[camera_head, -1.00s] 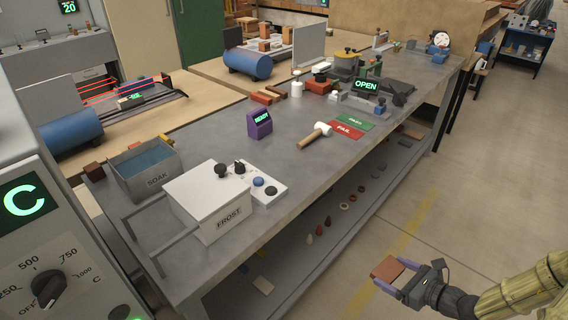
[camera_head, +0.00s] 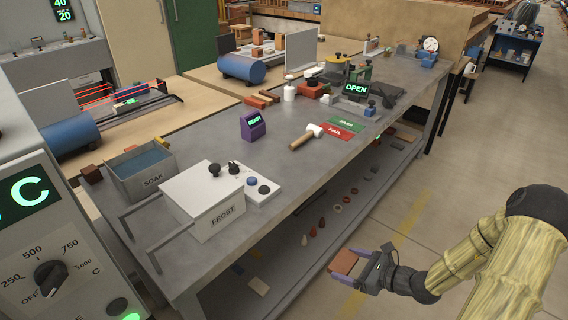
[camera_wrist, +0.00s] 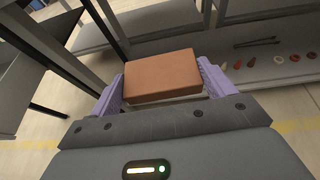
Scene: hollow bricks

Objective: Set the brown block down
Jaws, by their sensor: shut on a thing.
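The brown block (camera_wrist: 162,77) is a flat reddish-brown brick held between the two purple fingers of my gripper (camera_wrist: 163,84) in the wrist view. In the head view the block (camera_head: 344,262) shows at the lower right, in my gripper (camera_head: 352,263), off the front side of the grey workbench (camera_head: 270,205). It is below the bench top's height, in front of the lower shelf with open floor around it. Nothing is seen under the block.
On the bench stand a white FROST box (camera_head: 207,196), a SOAK tank (camera_head: 141,171), a purple READY display (camera_head: 253,125), a mallet (camera_head: 306,137) and green and red PASS and FAIL mats (camera_head: 339,132). Small pieces lie on the lower shelf (camera_head: 325,215). The bench top's front strip is clear.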

